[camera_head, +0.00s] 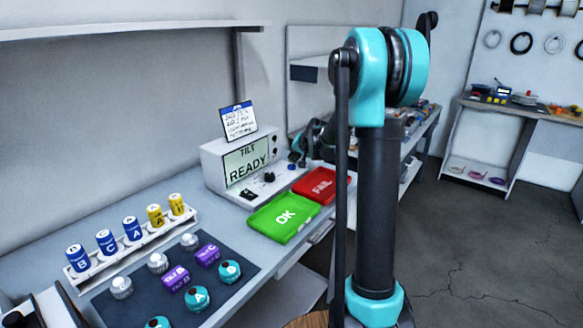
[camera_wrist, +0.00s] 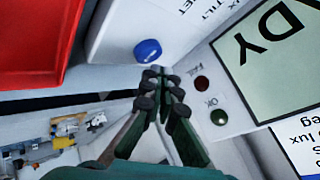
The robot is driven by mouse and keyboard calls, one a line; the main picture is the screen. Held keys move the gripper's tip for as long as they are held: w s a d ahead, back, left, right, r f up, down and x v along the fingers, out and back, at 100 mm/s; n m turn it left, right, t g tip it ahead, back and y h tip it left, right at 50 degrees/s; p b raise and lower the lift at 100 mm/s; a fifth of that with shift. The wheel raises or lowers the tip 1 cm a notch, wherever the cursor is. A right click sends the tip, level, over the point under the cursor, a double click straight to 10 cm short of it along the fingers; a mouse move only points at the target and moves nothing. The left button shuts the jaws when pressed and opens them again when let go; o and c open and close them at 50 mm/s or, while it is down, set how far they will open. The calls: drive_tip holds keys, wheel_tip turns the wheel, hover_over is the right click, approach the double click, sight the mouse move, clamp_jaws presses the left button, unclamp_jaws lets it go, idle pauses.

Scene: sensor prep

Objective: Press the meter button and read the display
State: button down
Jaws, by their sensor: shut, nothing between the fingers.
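The white meter (camera_head: 213,163) stands on the bench against the wall, its display (camera_head: 246,165) reading "TILT READY". In the wrist view the display (camera_wrist: 262,75) is cut off, with "DY" visible. A round blue button (camera_wrist: 148,51) sits on the meter's white base, beside printed text with "TILT" and "SET". My gripper (camera_wrist: 160,76) is shut and empty, its fingertips close to the blue button in the picture; I cannot tell whether they touch it. In the head view my gripper is at the meter's right side, partly hidden by my arm.
A green OK tray (camera_head: 284,218) and a red FAIL tray (camera_head: 321,186) lie in front of the meter. A dark mat (camera_head: 236,264) holds several sensors, and a white rack (camera_head: 187,226) holds batteries. A card (camera_head: 238,121) stands on top of the meter.

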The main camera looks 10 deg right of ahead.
sight(293, 167)
drive_tip(key=shift+f, duration=0.1)
drive_tip(key=shift+f, duration=0.3)
drive_tip(key=shift+f, duration=0.45)
idle(0.7)
drive_tip(key=shift+r, duration=0.85)
drive_tip(key=shift+r, duration=2.55)
